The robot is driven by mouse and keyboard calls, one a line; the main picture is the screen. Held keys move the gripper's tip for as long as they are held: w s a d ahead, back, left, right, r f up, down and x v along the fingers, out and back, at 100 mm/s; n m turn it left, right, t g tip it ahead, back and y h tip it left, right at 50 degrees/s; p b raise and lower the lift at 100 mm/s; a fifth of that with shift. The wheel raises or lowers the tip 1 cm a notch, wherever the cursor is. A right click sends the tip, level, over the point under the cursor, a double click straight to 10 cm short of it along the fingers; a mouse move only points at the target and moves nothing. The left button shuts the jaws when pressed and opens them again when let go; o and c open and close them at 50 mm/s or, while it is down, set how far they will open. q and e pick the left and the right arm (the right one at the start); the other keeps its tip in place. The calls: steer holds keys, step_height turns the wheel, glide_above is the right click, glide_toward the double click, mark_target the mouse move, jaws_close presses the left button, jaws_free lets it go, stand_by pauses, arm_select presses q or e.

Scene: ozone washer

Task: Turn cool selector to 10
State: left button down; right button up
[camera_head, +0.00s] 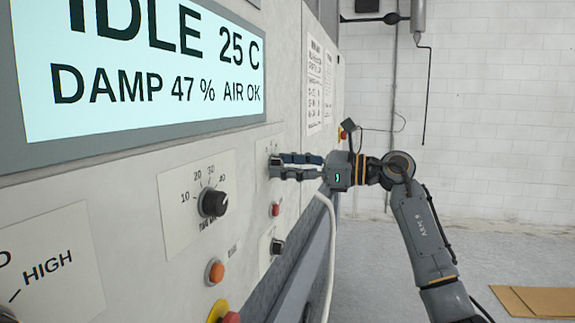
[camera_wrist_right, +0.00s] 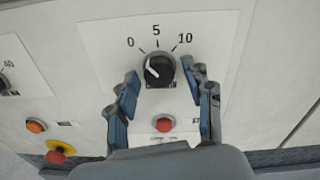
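The selector is a black round knob (camera_wrist_right: 159,71) on a white plate marked 0, 5 and 10, in the right wrist view. Its white pointer line points to the upper left, toward the 0 side. The small label under it is too small to read. My right gripper (camera_wrist_right: 165,75) is open, with one fingertip on each side of the knob. A gap seems to show on both sides; I cannot tell whether either finger touches. In the head view my right gripper (camera_head: 274,167) reaches to the panel and mostly hides this knob. My left gripper is not in view.
A red button (camera_wrist_right: 164,125) sits just below the knob, between the fingers. Another knob (camera_head: 213,202), marked 10 to 40, an orange button (camera_head: 215,271) and a display (camera_head: 140,65) are on the same panel. A pale hose (camera_head: 331,250) hangs near the gripper.

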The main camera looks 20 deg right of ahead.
jaws_close()
steer(key=shift+m, duration=0.3)
steer(key=m+p, duration=0.1)
steer(key=m, duration=0.2)
steer(key=shift+r+m+p, duration=0.2)
steer(key=shift+m+p, duration=0.15)
steer(key=shift+m, duration=0.05)
steer(key=m+p, duration=0.1)
steer(key=m, duration=0.2)
steer(key=shift+m+p, duration=0.3)
steer(key=shift+p, duration=0.05)
steer(key=m+p, duration=0.3)
steer(key=m, duration=0.1)
steer(key=shift+s+r+m, duration=0.1)
steer(key=shift+r+m, duration=0.05)
steer(key=shift+m, duration=0.15)
steer(key=shift+m+p, duration=1.3)
steer(key=shift+m, duration=0.5)
